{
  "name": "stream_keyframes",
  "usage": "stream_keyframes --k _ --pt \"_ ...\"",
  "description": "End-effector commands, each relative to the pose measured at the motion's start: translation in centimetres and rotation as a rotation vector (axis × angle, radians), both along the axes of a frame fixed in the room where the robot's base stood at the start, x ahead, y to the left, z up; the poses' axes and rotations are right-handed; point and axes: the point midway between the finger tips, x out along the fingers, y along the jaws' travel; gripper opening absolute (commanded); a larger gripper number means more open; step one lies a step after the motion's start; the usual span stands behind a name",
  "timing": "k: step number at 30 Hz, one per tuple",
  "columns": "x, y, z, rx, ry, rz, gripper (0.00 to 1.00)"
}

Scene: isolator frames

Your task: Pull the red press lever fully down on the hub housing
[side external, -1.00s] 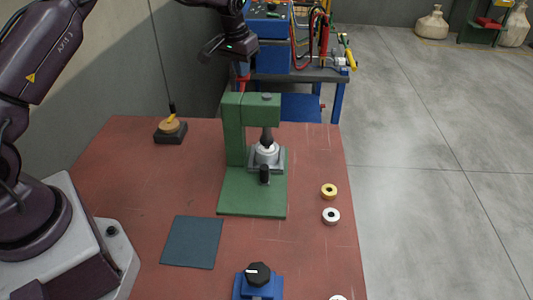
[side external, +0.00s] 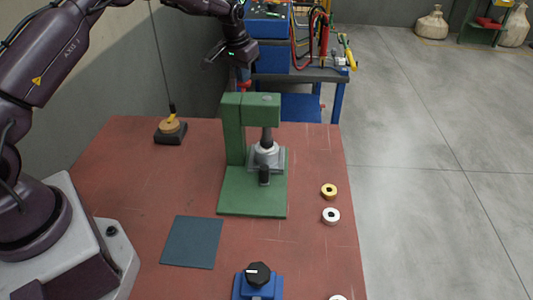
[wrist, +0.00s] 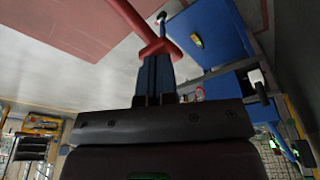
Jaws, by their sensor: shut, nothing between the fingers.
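The green press (side external: 233,130) stands on the red table, with a grey ram (side external: 267,134) coming down from its head over the hub housing (side external: 265,155). The ram's lower end looks at or very near the housing; I cannot tell if they touch. The red press lever (side external: 244,86) shows behind the press head, low at its outer end. In the wrist view the red lever (wrist: 130,18) runs down to a wider red end (wrist: 158,47) at my fingertips. My gripper (side external: 242,76) is shut with nothing between its fingers, its tips against or just over that end.
A dark base with a wooden disc (side external: 170,126) stands at the back left. A dark mat (side external: 192,242) lies at the front left. Yellow (side external: 329,191) and white (side external: 331,215) rings lie at the right. A blue fixture (side external: 258,285) is in front. A blue workbench (side external: 310,75) stands behind.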

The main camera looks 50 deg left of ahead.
Motion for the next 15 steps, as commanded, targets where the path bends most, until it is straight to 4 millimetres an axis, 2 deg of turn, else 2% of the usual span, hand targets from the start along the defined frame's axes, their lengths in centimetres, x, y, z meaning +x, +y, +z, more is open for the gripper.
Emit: stream_keyframes --k 15 --pt "0.3 0.3 -2.0 -0.001 0.003 0.000 0.00"
